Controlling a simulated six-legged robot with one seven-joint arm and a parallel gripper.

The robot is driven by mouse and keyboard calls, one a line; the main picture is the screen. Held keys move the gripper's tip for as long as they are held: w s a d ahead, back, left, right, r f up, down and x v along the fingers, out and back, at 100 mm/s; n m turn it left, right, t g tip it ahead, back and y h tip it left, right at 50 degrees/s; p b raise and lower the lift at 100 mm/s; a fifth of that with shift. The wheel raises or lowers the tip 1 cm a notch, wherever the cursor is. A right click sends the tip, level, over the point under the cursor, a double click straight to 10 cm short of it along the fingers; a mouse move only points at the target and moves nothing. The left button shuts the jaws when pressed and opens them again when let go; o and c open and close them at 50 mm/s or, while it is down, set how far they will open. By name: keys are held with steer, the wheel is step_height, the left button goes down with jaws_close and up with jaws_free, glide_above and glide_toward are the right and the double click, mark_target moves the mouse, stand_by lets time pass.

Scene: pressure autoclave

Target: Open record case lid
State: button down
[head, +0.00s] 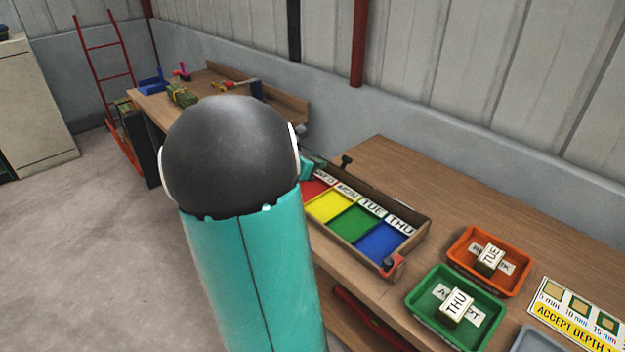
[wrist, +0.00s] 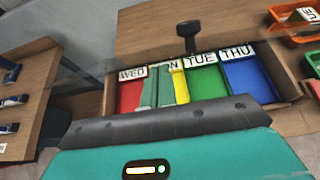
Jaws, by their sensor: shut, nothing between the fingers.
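The record case (head: 412,254) is a shallow wooden box on the bench, with red, yellow, green and blue sections and day labels. It also shows in the wrist view (wrist: 288,88). A black knob (wrist: 188,36) stands at its far side there. I cannot tell a clear lid from an open top; the coloured sections are visible either way. My gripper (wrist: 161,84) is shut and empty, its teal fingers over the yellow section in the wrist view; contact is unclear. In the head view my arm hides most of it; only a teal part (head: 309,168) shows beside the case.
A green tray (head: 417,309) and an orange tray (head: 459,245) hold lettered blocks right of the case. An accept-depth card (head: 580,315) lies at the right. Another bench (head: 150,103) with tools stands at the back left. The bench behind the case is bare.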

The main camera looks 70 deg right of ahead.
steer(key=d+r+y, duration=0.1)
steer(key=d+r, duration=0.1)
steer(key=s+d+r+t+y, duration=0.1)
steer(key=r, duration=0.1)
steer(key=s+d+r+y, duration=0.1)
steer(key=d+r, duration=0.1)
steer(key=shift+s+d+t+y, duration=0.25)
steer(key=shift+d+t+y, duration=0.05)
steer(key=s+d+r, duration=0.2)
steer(key=d, duration=0.3)
steer(key=shift+s+d+r, duration=0.25)
steer(key=shift+d+r, duration=0.05)
steer(key=shift+d, duration=0.1)
